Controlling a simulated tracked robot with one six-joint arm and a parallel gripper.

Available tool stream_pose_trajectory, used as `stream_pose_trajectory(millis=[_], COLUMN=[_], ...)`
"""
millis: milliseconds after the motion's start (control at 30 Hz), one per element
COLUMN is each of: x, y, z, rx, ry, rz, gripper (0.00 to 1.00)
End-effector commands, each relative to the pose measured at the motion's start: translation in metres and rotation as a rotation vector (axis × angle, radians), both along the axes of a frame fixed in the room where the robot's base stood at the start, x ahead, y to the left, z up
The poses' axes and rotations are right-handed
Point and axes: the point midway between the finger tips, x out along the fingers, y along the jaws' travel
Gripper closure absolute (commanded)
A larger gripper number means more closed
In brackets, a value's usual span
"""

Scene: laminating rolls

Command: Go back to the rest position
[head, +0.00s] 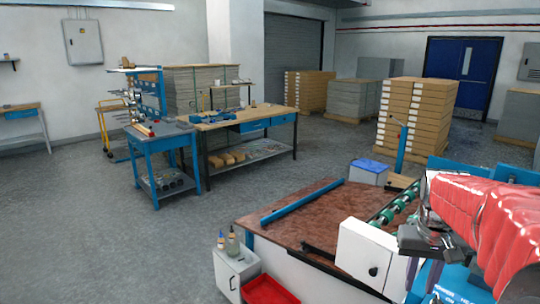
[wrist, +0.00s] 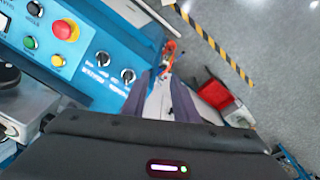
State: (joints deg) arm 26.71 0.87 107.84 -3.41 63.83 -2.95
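My gripper (wrist: 162,76) shows in the wrist view as two dark purple-grey fingers with a pale gap between them. It looks open, and I see nothing held in it. It points past the edge of a blue control panel (wrist: 88,72) with a red button, a green button and black knobs. In the head view my arm, in a red cover, reaches in from the right above the blue machine. The fingers are hard to make out there.
A brown-topped machine table (head: 300,212) with a blue bar (head: 300,201) lies in front. A white cabinet (head: 236,270) and a red bin (head: 268,291) stand beside it. A workbench (head: 235,118) and stacked boxes (head: 415,113) are farther back. Grey floor at left is clear.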

Motion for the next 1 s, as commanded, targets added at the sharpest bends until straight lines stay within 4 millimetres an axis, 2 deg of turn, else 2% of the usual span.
stream_pose_trajectory(millis=[100,500,1000], x=[-0.013,-0.062,-0.127], y=[0.031,0.116,0.198], z=[0.001,-0.004,-0.012], rx=[-0.003,-0.010,-0.008], ry=[-0.036,-0.150,-0.290], rz=[0.030,0.134,0.310], gripper=[0.73,0.73,0.73])
